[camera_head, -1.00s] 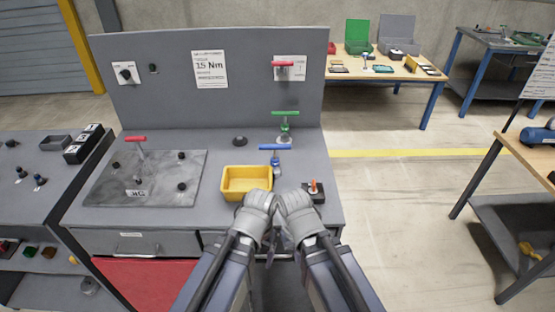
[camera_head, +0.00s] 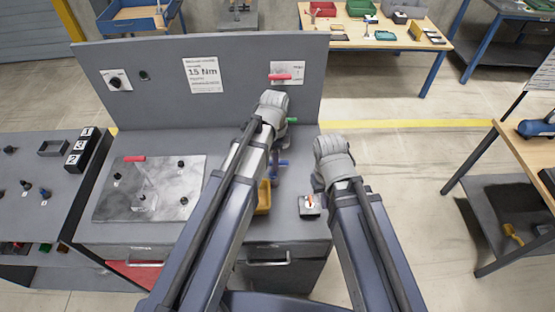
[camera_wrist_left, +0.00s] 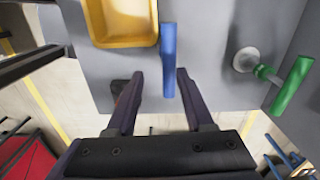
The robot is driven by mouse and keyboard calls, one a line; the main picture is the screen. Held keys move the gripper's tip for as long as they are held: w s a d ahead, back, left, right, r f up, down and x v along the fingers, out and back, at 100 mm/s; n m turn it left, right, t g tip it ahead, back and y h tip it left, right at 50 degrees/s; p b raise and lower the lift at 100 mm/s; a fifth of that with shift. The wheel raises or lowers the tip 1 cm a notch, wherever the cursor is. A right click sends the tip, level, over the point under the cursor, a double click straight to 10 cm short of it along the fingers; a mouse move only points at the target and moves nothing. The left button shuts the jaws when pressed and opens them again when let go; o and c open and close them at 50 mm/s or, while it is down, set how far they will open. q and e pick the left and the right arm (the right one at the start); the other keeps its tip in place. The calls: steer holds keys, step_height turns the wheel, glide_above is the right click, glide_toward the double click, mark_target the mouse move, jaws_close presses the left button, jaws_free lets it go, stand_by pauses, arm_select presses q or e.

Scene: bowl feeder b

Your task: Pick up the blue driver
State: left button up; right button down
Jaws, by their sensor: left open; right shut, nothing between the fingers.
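The blue driver (camera_head: 280,166) has a blue T-handle and stands on the grey bench, partly hidden by my left arm in the head view. In the left wrist view its blue handle (camera_wrist_left: 168,55) reaches in between the fingertips of my left gripper (camera_wrist_left: 160,85). That gripper is open, with a gap on both sides of the handle; I cannot tell their difference in height. In the head view my left gripper (camera_head: 272,102) is near the back panel, its fingers hidden. My right gripper (camera_head: 332,153) is shut and empty, right of the blue driver.
A green T-handle driver (camera_wrist_left: 290,85) stands beside the blue one. The yellow bin (camera_head: 264,197) sits on its other side. A red T-handle (camera_head: 280,77) is at the upright panel (camera_head: 235,95). A small switch box (camera_head: 309,205) lies near the bench's right edge.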

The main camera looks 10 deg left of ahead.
arm_select(q)
steer(key=shift+w+a+f, duration=0.2)
steer(key=shift+w+f, duration=0.15)
steer(key=shift+w, duration=0.1)
steer(key=shift+w+m, duration=0.2)
steer(key=shift+m, duration=0.1)
steer(key=shift+s+f+b, duration=0.1)
steer(key=shift+f+b, duration=0.7)
steer(key=shift+b, duration=0.25)
steer(key=shift+a+f+b, duration=0.1)
steer(key=shift+f+b, duration=0.4)
steer(key=shift+f, duration=0.05)
steer(key=b, duration=0.5)
glide_above(273, 180)
steer(key=f, duration=0.5)
steer(key=shift+w+f, duration=0.1)
steer(key=shift+w, duration=0.2)
arm_select(e)
steer(key=f, duration=0.8)
steer(key=shift+w+f, duration=0.3)
steer(key=shift+f, duration=0.05)
arm_select(q)
steer(key=shift+c, duration=0.3)
arm_select(e)
steer(key=shift+r, duration=0.1)
arm_select(q)
jaws_close()
